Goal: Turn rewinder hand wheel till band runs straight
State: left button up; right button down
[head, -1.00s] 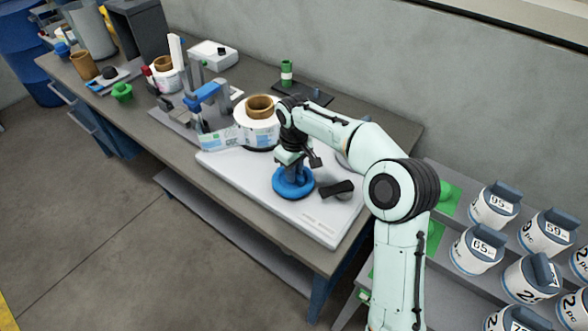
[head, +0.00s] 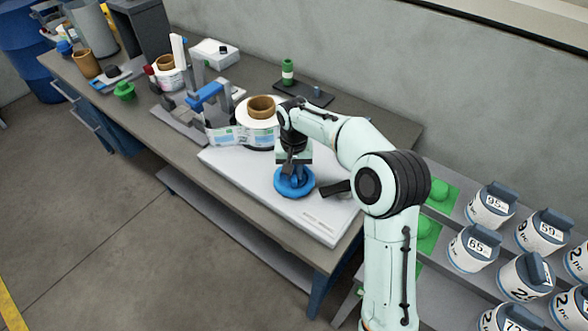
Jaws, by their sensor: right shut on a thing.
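The blue hand wheel (head: 294,184) lies flat on the front of the white rewinder base (head: 240,184). My right gripper (head: 294,170) points down at the wheel's upper middle and is shut on the hand wheel; its fingertips are partly hidden by the wrist. The reel (head: 258,125) with its brown core stands behind and to the left of the wheel. The printed label band (head: 222,137) runs from the reel's left side toward the labeller with the blue part (head: 206,95). Whether the band runs straight is too small to tell. My left gripper is not in view.
A black handle (head: 335,188) sits right of the wheel on the base. A dark plate with a green-and-white roll (head: 288,72) is behind. Lidded white tubs (head: 490,203) stand on the shelves at right. The bench front (head: 225,205) is clear.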

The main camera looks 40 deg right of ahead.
aim_at(294, 173)
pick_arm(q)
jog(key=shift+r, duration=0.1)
pick_arm(e)
jog(key=shift+m, duration=0.4)
jog(key=c, duration=1)
grip_release()
jog(key=shift+c, duration=0.2)
jog(key=shift+r, duration=0.1)
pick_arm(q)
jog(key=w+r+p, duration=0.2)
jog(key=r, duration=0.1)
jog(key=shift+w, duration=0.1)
pick_arm(e)
notch_tip(294, 173, up, 13)
jog(key=shift+r, duration=0.1)
